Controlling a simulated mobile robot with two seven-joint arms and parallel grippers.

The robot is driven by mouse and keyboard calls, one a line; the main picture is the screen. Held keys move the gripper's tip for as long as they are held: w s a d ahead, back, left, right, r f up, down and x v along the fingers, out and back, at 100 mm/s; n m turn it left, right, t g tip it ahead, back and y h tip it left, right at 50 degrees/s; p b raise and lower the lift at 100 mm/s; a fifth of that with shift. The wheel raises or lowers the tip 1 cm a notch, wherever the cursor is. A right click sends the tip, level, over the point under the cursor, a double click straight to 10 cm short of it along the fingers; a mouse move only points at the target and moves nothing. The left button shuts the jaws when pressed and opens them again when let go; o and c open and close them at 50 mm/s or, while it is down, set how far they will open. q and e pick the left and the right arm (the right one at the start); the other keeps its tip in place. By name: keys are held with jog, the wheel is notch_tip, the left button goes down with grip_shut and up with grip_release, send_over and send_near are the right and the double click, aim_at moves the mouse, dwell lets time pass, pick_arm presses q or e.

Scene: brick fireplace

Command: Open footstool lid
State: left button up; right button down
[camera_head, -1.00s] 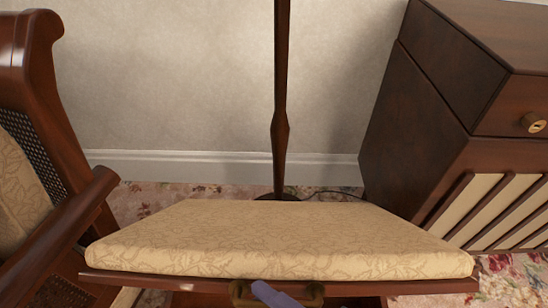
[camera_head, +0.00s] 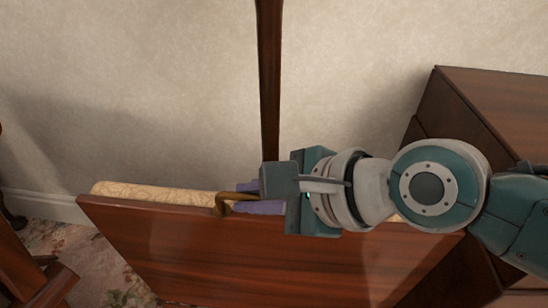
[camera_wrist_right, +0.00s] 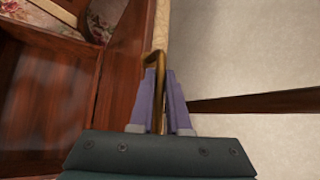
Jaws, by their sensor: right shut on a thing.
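The footstool lid (camera_head: 260,262) stands raised and steeply tilted in the head view, its bare reddish-brown wooden underside facing me. Its cream patterned cushion (camera_head: 150,194) shows only as a strip beyond the upper edge. A brass handle (camera_head: 222,204) sits on that edge. My right gripper (camera_head: 247,197) comes in from the right, its purple fingers shut on the handle. In the right wrist view, the fingers (camera_wrist_right: 160,103) close around the handle (camera_wrist_right: 157,66), with the lid (camera_wrist_right: 120,80) to the left. The footstool's inside is hidden in the head view. My left gripper is not in view.
A dark wooden cabinet (camera_head: 490,115) stands at the right, partly behind my right arm. A dark pole (camera_head: 269,80) rises behind the lid, before the plain wall (camera_head: 130,90). Part of a wooden chair (camera_head: 30,275) is at lower left, over floral carpet (camera_head: 95,255).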

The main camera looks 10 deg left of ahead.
jog(key=shift+w+d+f+b, duration=0.15)
jog(key=shift+w+b, duration=0.5)
jog(key=shift+w, duration=1.1)
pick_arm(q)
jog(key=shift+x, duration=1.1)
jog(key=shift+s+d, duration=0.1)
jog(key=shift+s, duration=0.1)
pick_arm(e)
jog(key=shift+f, duration=0.1)
jog(key=c, duration=0.9)
grip_release()
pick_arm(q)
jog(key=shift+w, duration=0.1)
pick_arm(e)
jog(key=shift+r+p, duration=0.3)
jog(key=p+v, duration=0.4)
jog(key=v, duration=0.4)
jog(key=shift+s+d+r+p, duration=0.15)
jog(key=shift+d+r+p, duration=0.1)
jog(key=shift+d+p, duration=0.05)
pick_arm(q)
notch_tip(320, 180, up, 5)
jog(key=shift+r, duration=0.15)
pick_arm(e)
jog(key=shift+s+d+r, duration=0.15)
jog(key=shift+d, duration=0.15)
